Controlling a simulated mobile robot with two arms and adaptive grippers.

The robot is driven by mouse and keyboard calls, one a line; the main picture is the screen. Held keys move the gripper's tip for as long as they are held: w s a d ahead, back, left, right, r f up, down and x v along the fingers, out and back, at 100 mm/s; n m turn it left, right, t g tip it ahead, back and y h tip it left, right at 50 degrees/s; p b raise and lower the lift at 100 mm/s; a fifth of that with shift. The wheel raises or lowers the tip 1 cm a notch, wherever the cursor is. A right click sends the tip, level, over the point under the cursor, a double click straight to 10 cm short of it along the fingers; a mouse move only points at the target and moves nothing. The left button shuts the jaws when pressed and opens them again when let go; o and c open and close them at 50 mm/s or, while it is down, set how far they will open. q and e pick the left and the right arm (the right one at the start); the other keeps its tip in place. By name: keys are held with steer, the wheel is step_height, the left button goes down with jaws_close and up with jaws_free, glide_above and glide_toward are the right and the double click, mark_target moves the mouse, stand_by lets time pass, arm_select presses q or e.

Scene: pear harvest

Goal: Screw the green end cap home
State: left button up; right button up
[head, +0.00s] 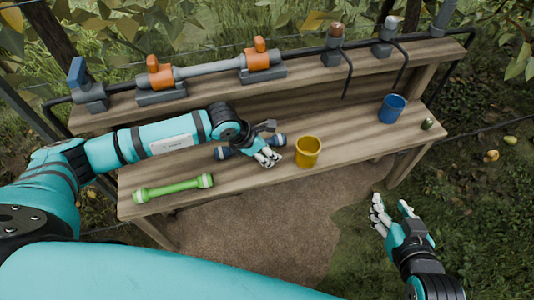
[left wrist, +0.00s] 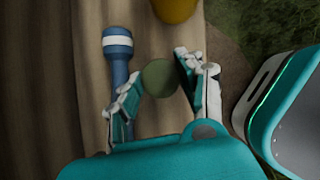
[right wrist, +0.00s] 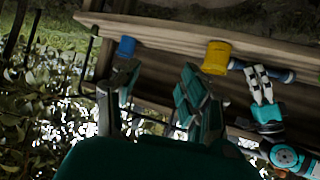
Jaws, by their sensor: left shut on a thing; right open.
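My left gripper (head: 268,157) is low over the lower shelf, between a blue pipe and the yellow cup. In the left wrist view its fingers (left wrist: 160,82) are shut on a dull green round piece (left wrist: 159,77), which looks like the green end cap. The piece is hidden in the head view. A grey pipe (head: 208,70) lies across two orange-topped clamps (head: 160,75) (head: 261,58) on the upper shelf. My right gripper (head: 393,205) is open and empty, off the bench's front right. Its fingers show in the right wrist view (right wrist: 155,95).
The blue pipe (left wrist: 117,70) lies beside the left fingers. A bright green pipe (head: 174,188) lies at the shelf's left. The yellow cup (head: 307,152), blue cup (head: 391,109) and a small dark green piece (head: 427,124) stand rightward. Shelf between the cups is clear.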

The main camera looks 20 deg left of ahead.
arm_select(q)
steer(key=shift+s+r, duration=0.15)
steer(key=shift+r, duration=0.5)
steer(key=s+d+p, duration=0.1)
steer(key=s+d, duration=0.1)
steer(key=s, duration=0.5)
steer(key=s+d+r+p, duration=0.1)
steer(key=s+d, duration=0.1)
steer(key=s, duration=0.6)
arm_select(e)
steer(key=s+d+f+g+h, duration=0.1)
steer(key=s+d+f+g, duration=0.2)
steer(key=s+f+g, duration=0.3)
steer(key=s, duration=0.4)
steer(key=shift+d+g+h, duration=0.3)
steer(key=shift+g, duration=0.1)
arm_select(q)
steer(key=shift+s+a, duration=0.1)
steer(key=shift+s, duration=0.1)
arm_select(e)
steer(key=shift+f, duration=0.1)
